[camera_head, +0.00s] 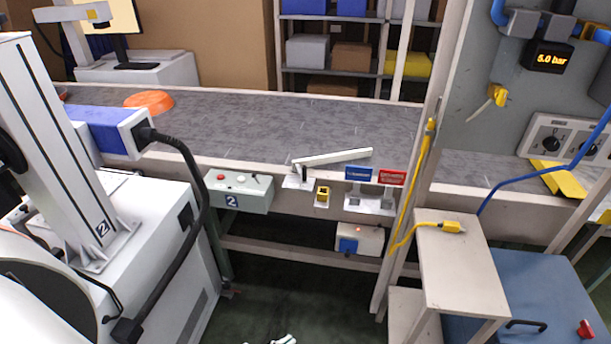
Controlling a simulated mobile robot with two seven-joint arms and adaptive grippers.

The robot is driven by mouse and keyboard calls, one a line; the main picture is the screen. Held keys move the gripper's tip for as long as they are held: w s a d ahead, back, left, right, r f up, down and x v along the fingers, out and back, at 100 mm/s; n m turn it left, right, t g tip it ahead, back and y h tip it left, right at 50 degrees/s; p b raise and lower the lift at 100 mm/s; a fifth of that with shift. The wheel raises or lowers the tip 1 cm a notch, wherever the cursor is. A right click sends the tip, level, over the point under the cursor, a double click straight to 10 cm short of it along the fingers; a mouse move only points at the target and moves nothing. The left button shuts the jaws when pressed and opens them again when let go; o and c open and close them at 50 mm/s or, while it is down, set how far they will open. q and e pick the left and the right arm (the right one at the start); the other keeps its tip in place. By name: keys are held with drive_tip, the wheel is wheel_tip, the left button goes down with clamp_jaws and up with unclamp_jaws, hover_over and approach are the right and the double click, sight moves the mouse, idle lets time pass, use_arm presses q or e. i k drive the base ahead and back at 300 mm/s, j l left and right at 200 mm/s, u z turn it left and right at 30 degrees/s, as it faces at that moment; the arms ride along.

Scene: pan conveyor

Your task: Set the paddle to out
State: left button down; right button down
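The paddle (335,158) is a long pale bar at the near edge of the grey conveyor (290,126). Its left end sits by a dark post, and the bar reaches right and slightly back over the belt edge, at a shallow angle to the rail. A blue label (358,175) and a red label (392,178) stand just right of it on the near rail; their words are too small to read. Neither of my grippers can be made out. A small white part shows at the bottom edge, too cut off to identify.
An orange disc-like object (149,101) lies on the belt at left. A grey control box (239,191) and a yellow block (322,194) are on the near rail. A white machine (150,255) fills the left. A pale stand (460,270) and blue cart (540,290) are at right.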

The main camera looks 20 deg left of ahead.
sight(300, 165)
drive_tip(key=i+j, duration=0.5)
drive_tip(key=j, duration=0.2)
drive_tip(key=i+j+z, duration=0.1)
drive_tip(key=j, duration=0.25)
drive_tip(key=i, duration=0.1)
